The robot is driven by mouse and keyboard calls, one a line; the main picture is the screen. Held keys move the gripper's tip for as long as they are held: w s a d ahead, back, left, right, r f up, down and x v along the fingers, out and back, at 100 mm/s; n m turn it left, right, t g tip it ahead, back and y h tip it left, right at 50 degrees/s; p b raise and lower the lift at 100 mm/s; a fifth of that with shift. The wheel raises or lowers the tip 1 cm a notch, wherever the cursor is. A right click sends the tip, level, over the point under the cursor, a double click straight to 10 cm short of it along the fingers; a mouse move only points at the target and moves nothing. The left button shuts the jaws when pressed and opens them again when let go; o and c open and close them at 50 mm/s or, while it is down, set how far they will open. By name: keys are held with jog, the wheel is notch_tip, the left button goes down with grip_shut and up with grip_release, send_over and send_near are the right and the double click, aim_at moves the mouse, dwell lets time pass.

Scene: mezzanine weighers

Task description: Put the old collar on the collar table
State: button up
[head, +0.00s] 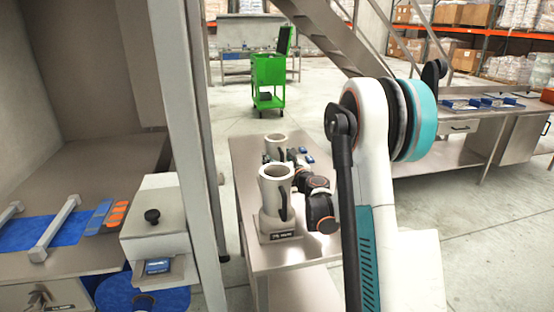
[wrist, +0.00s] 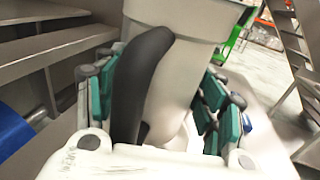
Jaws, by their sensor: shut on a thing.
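Two off-white flared collars with dark handles show in the head view. The far collar (head: 276,141) is between the fingers of my gripper (head: 284,157), which is shut on it. In the wrist view this held collar (wrist: 190,75) is upright, its dark handle (wrist: 146,80) facing my palm, with teal finger pads on both sides. The near collar (head: 273,192) stands upright on a small steel table (head: 300,257), with a dark label at its foot, too small to read surely. Whether the held collar's foot touches the table is hidden.
A steel post (head: 197,150) and a machine with a white box (head: 155,225) stand at left. A green cart (head: 268,80) stands on open floor behind. A steel stair (head: 335,45) and a long bench (head: 440,155) are at right.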

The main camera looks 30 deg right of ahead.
jog(key=o, duration=1.5)
jog(key=shift+f, duration=0.1)
jog(key=shift+c, duration=0.2)
jog(key=s+p, duration=0.2)
jog(key=s, duration=0.5)
jog(key=shift+s, duration=0.25)
jog(key=shift+a, duration=0.1)
